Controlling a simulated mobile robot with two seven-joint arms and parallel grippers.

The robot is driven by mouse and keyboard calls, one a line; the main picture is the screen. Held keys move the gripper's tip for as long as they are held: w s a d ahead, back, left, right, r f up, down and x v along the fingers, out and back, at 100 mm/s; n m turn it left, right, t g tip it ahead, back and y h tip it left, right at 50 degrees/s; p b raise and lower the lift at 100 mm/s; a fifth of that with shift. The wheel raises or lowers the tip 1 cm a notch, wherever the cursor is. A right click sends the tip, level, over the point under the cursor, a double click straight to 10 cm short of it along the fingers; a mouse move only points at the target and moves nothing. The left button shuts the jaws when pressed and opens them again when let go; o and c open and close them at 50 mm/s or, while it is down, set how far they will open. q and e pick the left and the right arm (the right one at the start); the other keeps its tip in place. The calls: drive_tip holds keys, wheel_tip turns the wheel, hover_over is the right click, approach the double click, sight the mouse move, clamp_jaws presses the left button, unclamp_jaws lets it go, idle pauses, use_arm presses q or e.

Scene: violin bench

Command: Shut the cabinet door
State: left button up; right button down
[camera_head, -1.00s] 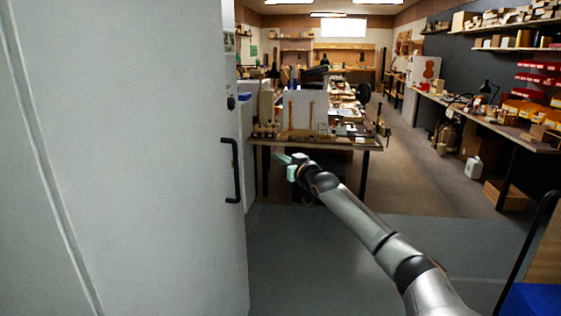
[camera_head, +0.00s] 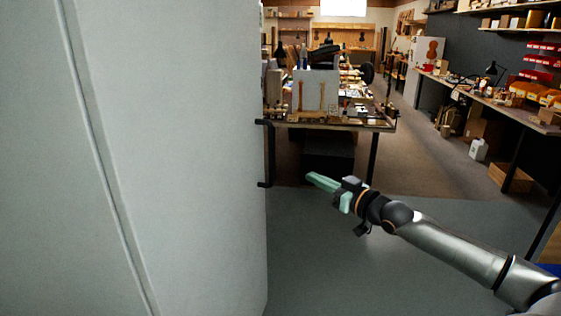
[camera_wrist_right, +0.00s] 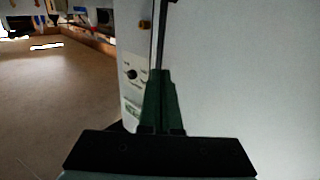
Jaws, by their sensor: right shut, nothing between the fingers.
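The cabinet door (camera_head: 180,150) is a large pale grey panel that fills the left of the head view. Its black bar handle (camera_head: 269,153) sticks out at the panel's right edge and shows nearly side-on. My right gripper (camera_head: 310,178) has green fingers, shut and empty, pointing left toward the handle, apart from it in the picture. In the wrist view the shut fingers (camera_wrist_right: 160,75) lie in front of a pale panel (camera_wrist_right: 250,70) and its narrow edge strip with a dark round knob. Whether they touch it I cannot tell. My left gripper is not in view.
A workbench (camera_head: 340,124) with tools stands beyond the door. A long bench (camera_head: 500,107) runs along the right wall, with a white jug (camera_head: 478,149) and a wooden crate (camera_head: 511,178) on the floor below. The grey floor (camera_head: 330,260) near my right arm is clear.

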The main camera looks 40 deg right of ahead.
drive_tip(key=shift+w, duration=0.95)
drive_tip(key=b, duration=0.1)
approach(272, 158)
drive_tip(key=shift+w+d+r+b, duration=0.15)
drive_tip(key=shift+w+b, duration=0.2)
drive_tip(key=shift+w, duration=1.95)
drive_tip(key=shift+w+b, duration=0.3)
drive_tip(key=shift+w, duration=0.8)
drive_tip(key=shift+w, duration=0.1)
